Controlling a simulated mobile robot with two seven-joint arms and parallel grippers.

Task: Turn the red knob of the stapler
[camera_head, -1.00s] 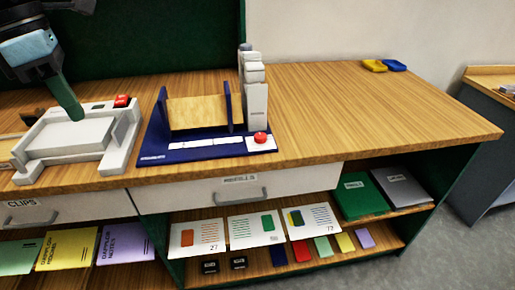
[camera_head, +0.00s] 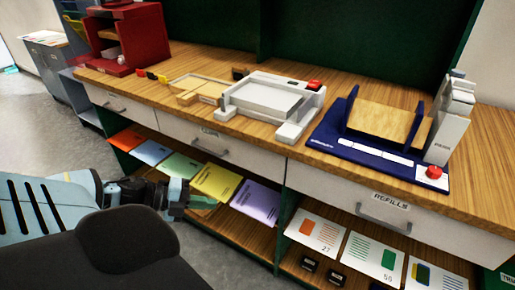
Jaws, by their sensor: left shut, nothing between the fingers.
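A blue-based machine (camera_head: 322,139) with a wooden plate and a grey column stands on the bench at the right; I take it for the stapler. Its round red knob (camera_head: 433,172) sits on a white pad at its front right corner. My left gripper (camera_head: 203,203) is shut and empty at the lower left, in front of the open shelf and below the bench top. It is well left of the knob and touches nothing on the bench. My right gripper is out of view.
A white machine (camera_head: 262,97) with a red block stands left of the blue one. A wooden tray (camera_head: 196,90) and a red cabinet (camera_head: 144,37) are further left. Drawers (camera_head: 227,143) and a shelf with coloured booklets (camera_head: 218,180) lie below. Grey floor is free at left.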

